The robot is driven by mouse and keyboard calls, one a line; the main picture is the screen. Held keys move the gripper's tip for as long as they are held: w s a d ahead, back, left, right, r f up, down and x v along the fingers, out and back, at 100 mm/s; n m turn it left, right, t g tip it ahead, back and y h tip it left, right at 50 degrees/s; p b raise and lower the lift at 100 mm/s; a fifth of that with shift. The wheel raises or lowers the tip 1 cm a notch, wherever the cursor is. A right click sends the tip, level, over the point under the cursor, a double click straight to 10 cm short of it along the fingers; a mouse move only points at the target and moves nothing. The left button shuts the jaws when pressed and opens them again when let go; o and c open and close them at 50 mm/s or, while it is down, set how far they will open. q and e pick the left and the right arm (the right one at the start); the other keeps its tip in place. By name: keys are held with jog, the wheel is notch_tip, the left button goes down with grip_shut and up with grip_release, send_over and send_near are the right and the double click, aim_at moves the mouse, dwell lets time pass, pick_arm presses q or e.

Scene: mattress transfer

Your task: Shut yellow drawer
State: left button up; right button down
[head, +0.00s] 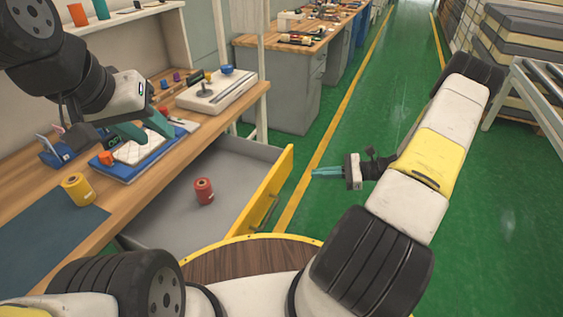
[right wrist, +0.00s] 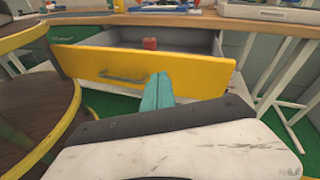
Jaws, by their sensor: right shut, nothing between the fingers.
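The yellow drawer (head: 265,203) stands pulled out from under the wooden workbench, with its grey tray open to view. A red spool (head: 203,190) stands upright in it. In the right wrist view the drawer's yellow front (right wrist: 190,71) and its bar handle (right wrist: 124,76) face me. My right gripper (head: 314,173) is shut and empty, to the right of the drawer front and apart from it in the head view; its teal fingers (right wrist: 158,92) point toward the front. My left gripper (head: 150,128) is over the blue tray on the bench; whether its fingers hold anything is unclear.
The workbench (head: 127,190) carries a yellow spool (head: 77,189), a blue tray with a white pad (head: 139,148) and a white device (head: 216,91). A round yellow-edged wooden surface (head: 235,262) lies near the drawer's front corner. Green floor (head: 375,120) is clear to the right.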

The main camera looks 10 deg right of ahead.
aim_at(281, 177)
notch_tip(281, 177, down, 8)
jog(key=d+f+m+t, duration=0.1)
jog(key=d+m+t, duration=0.2)
jog(key=m+t, duration=0.25)
jog(key=x, duration=1.3)
jog(key=shift+s+a+r, duration=0.1)
jog(key=shift+a+r, duration=0.05)
jog(key=shift+a, duration=0.35)
jog(key=shift+w+a, duration=0.25)
jog(key=shift+a, duration=0.15)
jog(key=x, duration=2.7)
jog(key=shift+a+f, duration=0.25)
jog(key=shift+a, duration=0.1)
jog(key=shift+w+a+r, duration=0.1)
jog(key=shift+w+a, duration=0.3)
jog(key=shift+r, duration=0.1)
